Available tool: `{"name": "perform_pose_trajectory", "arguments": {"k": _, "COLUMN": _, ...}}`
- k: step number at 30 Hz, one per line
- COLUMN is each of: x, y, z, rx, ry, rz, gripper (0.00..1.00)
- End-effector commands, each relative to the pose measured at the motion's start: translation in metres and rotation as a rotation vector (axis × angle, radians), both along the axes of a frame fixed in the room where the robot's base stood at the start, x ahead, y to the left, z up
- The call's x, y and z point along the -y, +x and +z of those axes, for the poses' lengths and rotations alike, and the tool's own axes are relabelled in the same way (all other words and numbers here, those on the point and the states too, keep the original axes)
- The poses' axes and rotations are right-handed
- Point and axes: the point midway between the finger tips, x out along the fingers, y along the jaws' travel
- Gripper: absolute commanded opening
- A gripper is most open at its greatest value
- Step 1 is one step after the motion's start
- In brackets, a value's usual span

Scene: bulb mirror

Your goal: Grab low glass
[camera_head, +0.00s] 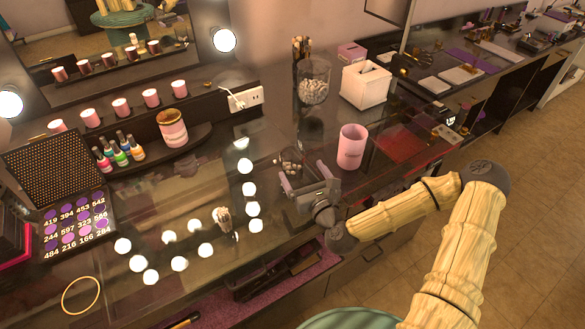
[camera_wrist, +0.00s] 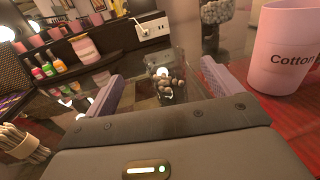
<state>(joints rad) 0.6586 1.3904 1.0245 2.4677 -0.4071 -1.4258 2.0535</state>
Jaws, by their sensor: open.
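The low glass (camera_head: 290,161) is a small clear tumbler with dark and pale round bits inside, standing on the glossy counter. In the wrist view the low glass (camera_wrist: 165,80) appears upright in the gap between my two fingers. My gripper (camera_head: 304,173) is low over the counter, directly in front of the glass. In the wrist view my gripper (camera_wrist: 160,86) is open, with one purple-grey finger on each side and no visible contact. I cannot tell how far the fingertips reach past the glass.
A pink cup (camera_head: 352,147) stands close on the right of my gripper. A tall glass of white beads (camera_head: 313,82) and a white box (camera_head: 366,84) stand behind. A pink jar (camera_head: 173,128) and nail polish bottles (camera_head: 119,148) are left. A bundle of sticks (camera_head: 223,219) stands front left.

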Motion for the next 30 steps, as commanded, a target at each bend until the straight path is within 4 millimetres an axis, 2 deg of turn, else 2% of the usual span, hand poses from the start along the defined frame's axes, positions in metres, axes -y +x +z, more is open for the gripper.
{"name": "perform_pose_trajectory", "arguments": {"k": 7, "x": -0.015, "y": 0.033, "z": 0.002, "rx": -0.001, "ry": -0.002, "rz": 0.000, "gripper": 0.91}}
{"name": "perform_pose_trajectory", "arguments": {"k": 21, "x": -0.017, "y": 0.042, "z": -0.001, "rx": -0.002, "ry": -0.001, "rz": -0.002, "gripper": 0.91}}
{"name": "perform_pose_trajectory", "arguments": {"k": 30, "x": -0.027, "y": 0.073, "z": -0.008, "rx": 0.000, "ry": -0.002, "rz": -0.001, "gripper": 0.91}}
